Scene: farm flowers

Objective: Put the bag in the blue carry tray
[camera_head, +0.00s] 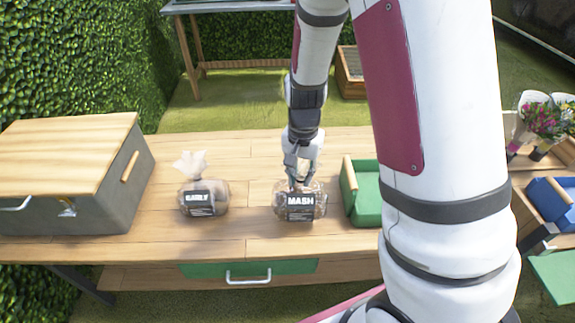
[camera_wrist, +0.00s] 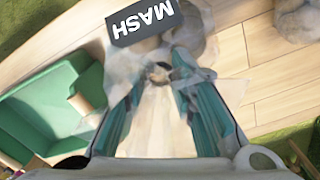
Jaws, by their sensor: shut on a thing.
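The bag labelled MASH (camera_head: 300,202) is a clear bag with brown contents, on or just above the wooden table; I cannot tell which. My gripper (camera_head: 299,178) points down from above and is shut on the bag's gathered top. In the wrist view the bag's dark label (camera_wrist: 142,22) shows beyond my fingers (camera_wrist: 160,90), with clear film between them. A second bag with a similar dark label (camera_head: 204,198) stands to the left on the table. The blue carry tray (camera_head: 548,204) is at the far right, partly cut off by the picture edge.
A green carry tray (camera_head: 364,208) with a wooden handle stands right of the held bag, partly hidden by my arm; it also shows in the wrist view (camera_wrist: 35,125). A grey box with a wooden lid (camera_head: 92,215) is at the left. Bouquets (camera_head: 546,118) stand behind the blue tray.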

